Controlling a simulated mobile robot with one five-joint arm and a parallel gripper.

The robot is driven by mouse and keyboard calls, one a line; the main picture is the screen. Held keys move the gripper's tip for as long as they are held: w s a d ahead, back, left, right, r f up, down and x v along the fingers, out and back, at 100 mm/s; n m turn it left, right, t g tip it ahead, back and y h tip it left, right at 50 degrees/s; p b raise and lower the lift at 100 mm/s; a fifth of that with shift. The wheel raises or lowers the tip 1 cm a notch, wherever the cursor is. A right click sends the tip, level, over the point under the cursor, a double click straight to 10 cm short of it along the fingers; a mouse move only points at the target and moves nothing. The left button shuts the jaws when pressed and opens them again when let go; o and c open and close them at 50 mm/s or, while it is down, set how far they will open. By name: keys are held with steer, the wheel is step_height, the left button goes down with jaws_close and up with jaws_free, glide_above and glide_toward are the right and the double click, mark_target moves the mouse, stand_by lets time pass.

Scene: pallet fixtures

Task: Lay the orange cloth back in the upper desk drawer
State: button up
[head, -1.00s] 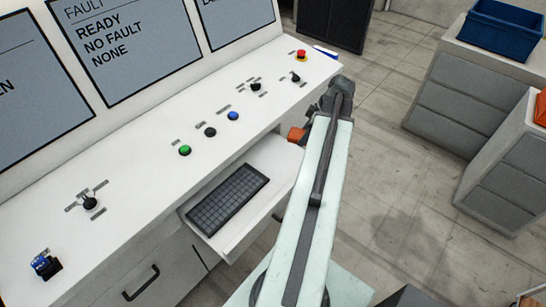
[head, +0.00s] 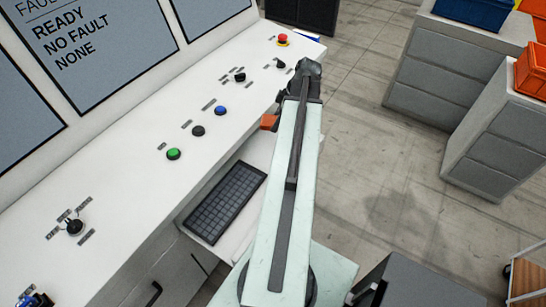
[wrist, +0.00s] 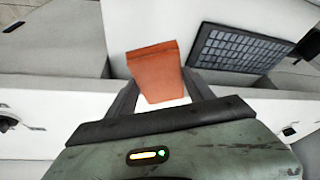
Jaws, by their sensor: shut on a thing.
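The orange cloth (wrist: 158,72) is held between the two fingers of my gripper (wrist: 160,88) in the wrist view, over a white surface beside the keyboard. In the head view a small part of the cloth (head: 268,122) shows left of my arm, near the desk's front edge. My arm hides most of the gripper there. The desk (head: 135,215) has a drawer front with a dark handle (head: 153,293) at the lower left. I cannot tell which drawer is the upper one, or whether it is open.
A keyboard (head: 226,203) lies on a pulled-out tray at the desk front. Buttons and switches line the desk top, with a red button (head: 283,39) at the far end. Grey cabinets (head: 435,75) stand right, bearing a blue bin (head: 468,12) and an orange bin (head: 532,70). Floor between is clear.

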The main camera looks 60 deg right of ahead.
step_height(320, 180, down, 17)
steer(key=b, duration=1.5)
steer(key=shift+r, duration=0.4)
steer(key=shift+f, duration=0.15)
steer(key=o, duration=1.5)
steer(key=shift+c, duration=0.2)
steer(key=p+v, duration=1.1)
steer(key=v, duration=0.1)
steer(key=shift+a+r, duration=0.1)
steer(key=shift+r, duration=0.1)
